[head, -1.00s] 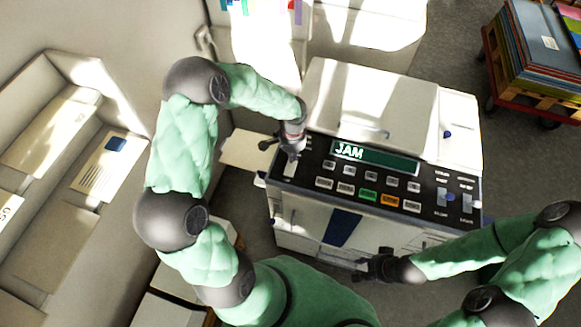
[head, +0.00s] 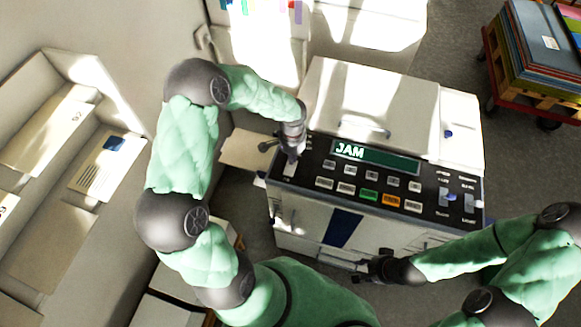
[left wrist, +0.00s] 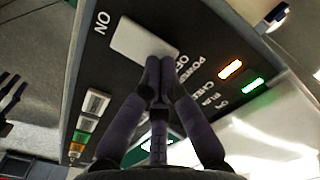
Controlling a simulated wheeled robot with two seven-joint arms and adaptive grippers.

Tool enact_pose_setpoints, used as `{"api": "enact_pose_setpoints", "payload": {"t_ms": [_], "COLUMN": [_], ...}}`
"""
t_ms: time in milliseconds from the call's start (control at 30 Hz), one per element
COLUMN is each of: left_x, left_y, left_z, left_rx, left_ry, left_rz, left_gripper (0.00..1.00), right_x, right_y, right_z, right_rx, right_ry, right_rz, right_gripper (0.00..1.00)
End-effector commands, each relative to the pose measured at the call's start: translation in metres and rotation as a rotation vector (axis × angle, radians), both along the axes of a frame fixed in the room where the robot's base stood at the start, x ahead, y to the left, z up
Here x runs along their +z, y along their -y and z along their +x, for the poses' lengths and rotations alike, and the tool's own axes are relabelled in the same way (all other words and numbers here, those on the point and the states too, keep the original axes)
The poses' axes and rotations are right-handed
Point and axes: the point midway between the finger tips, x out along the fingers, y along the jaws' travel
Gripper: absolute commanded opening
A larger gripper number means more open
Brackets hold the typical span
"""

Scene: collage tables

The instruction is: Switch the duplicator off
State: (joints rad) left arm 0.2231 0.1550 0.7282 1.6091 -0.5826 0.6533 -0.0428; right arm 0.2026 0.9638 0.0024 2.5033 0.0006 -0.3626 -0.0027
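The duplicator (head: 345,225) is a white machine with a black control panel, and its green display (head: 375,158) reads "JAM". A pale power switch (left wrist: 138,38) shows in the left wrist view, with "ON" by one end and "OFF" by the other. My left gripper (left wrist: 160,64) has its fingertips together and empty at the OFF end of the switch; I cannot tell whether they press it. In the head view this gripper (head: 291,157) is over the panel's left end. My right gripper (head: 372,268) is low at the machine's front; its fingers are too small to judge.
An orange lamp (left wrist: 230,69) and a green lamp (left wrist: 253,86) are lit beside the switch. Shelves with papers (head: 108,165) stand at the left. A red cart with stacked boards (head: 530,50) is at the upper right, with open floor near it.

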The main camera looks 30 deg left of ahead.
Motion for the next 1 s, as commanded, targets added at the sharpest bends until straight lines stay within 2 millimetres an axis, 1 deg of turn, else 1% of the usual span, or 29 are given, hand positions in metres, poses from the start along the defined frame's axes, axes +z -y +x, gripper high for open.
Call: {"api": "enact_pose_setpoints", "payload": {"t_ms": [700, 867, 1000], "left_x": [-0.01, -0.006, 0.002], "left_y": [0.0, 0.0, 0.0], "left_z": [0.0, 0.0, 0.0], "left_rx": [0.0, 0.0, 0.0], "left_ry": [-0.001, 0.0, 0.001], "left_rz": [0.0, 0.0, 0.0], "left_gripper": [0.0, 0.0, 0.0], "right_x": [-0.008, -0.005, 0.001], "right_y": [0.0, 0.0, 0.0], "right_z": [0.0, 0.0, 0.0], "right_rx": [0.0, 0.0, 0.0], "right_ry": [0.0, 0.0, 0.0], "right_rz": [0.0, 0.0, 0.0], "right_gripper": [0.4, 0.4, 0.4]}}
